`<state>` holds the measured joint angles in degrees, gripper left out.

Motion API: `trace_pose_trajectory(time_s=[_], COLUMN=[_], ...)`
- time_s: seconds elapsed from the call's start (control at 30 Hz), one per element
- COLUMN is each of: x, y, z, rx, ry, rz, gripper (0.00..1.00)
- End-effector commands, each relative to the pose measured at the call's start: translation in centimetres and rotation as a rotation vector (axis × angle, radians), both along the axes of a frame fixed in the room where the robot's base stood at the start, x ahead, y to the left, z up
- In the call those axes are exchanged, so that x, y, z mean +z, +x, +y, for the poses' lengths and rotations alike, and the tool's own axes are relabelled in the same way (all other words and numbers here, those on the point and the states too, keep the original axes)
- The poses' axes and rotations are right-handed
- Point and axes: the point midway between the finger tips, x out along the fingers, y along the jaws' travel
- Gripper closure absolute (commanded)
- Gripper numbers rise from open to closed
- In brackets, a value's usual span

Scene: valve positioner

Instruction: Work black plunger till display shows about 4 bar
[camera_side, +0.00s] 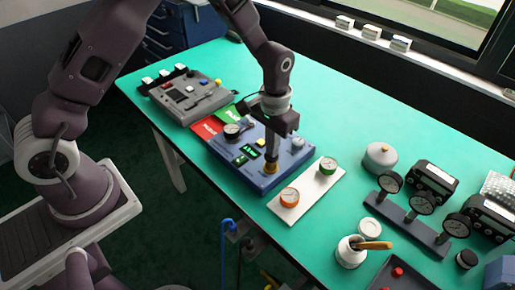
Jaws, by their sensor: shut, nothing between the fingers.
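A blue box (225,151) stands on the green table. Its front left part has a small display with green lit marks (246,152), too small to read. A brass-coloured fitting (271,168) sits on the box's top at the right front. I cannot make out the black plunger clearly; it may be at this fitting, hidden by my fingers.
A grey device (190,97) stands behind left. Several gauges stand at right.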

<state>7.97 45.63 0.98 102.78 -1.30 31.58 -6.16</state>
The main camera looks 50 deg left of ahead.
Motion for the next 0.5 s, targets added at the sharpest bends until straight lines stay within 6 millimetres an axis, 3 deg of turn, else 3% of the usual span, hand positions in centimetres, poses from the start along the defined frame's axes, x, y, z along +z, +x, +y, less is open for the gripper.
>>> trace_pose_trajectory(time_s=[0.33,0.5], x=[-0.2,0.8], y=[-0.1,0.0], z=[0.0,0.0], rx=[0.0,0.0], ry=[0.001,0.001], rz=[0.002,0.001], gripper=[1.0,1.0])
